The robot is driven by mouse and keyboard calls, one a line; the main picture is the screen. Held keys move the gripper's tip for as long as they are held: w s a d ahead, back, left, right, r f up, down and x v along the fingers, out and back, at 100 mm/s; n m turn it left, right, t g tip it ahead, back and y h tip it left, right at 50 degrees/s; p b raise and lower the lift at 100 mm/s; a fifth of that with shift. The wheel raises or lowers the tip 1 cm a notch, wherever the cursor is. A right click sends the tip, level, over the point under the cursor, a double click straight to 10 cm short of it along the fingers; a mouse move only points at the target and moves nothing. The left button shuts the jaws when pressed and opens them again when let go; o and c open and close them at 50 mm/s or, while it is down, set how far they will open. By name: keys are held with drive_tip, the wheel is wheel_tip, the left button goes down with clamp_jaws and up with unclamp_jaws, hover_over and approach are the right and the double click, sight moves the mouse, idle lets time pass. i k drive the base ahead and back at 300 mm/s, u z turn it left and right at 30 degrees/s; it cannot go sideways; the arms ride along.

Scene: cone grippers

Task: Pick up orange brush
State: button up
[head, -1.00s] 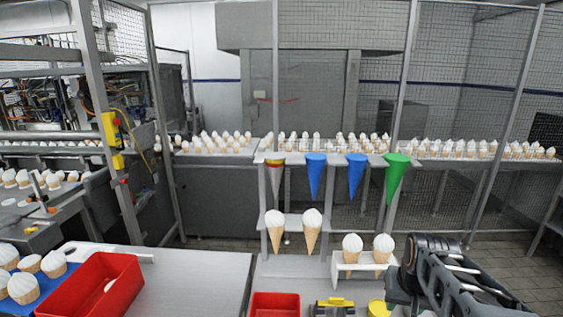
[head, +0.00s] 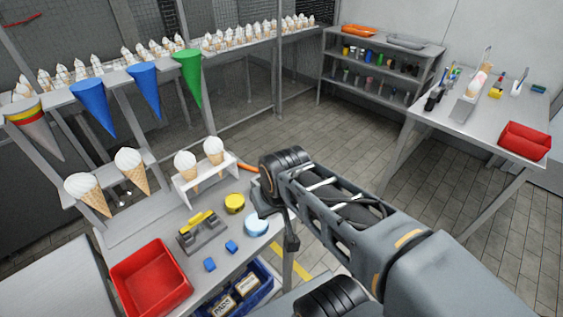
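A thin orange piece (head: 245,168) shows in the head view at the right end of the near workbench, beside the white cone stand. It is partly hidden behind my arm, and I cannot tell whether it is the orange brush. My gripper (head: 291,243) hangs at the bench's right edge, small and dark. Its fingers are not clear enough to tell open from shut, and I see nothing held in it.
The workbench holds a red bin (head: 152,280), a yellow tub (head: 235,203) and a white cone stand (head: 203,178). A steel table (head: 462,125) with tools and a red bin (head: 525,140) stands at right. An orange tray (head: 358,31) tops the back shelf. Tiled floor lies between.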

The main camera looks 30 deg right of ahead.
sight(242, 165)
drive_tip(key=u, duration=1.25)
drive_tip(key=k, duration=0.75)
drive_tip(key=z, duration=0.6)
drive_tip(key=i, duration=0.35)
drive_tip(key=u, duration=0.2)
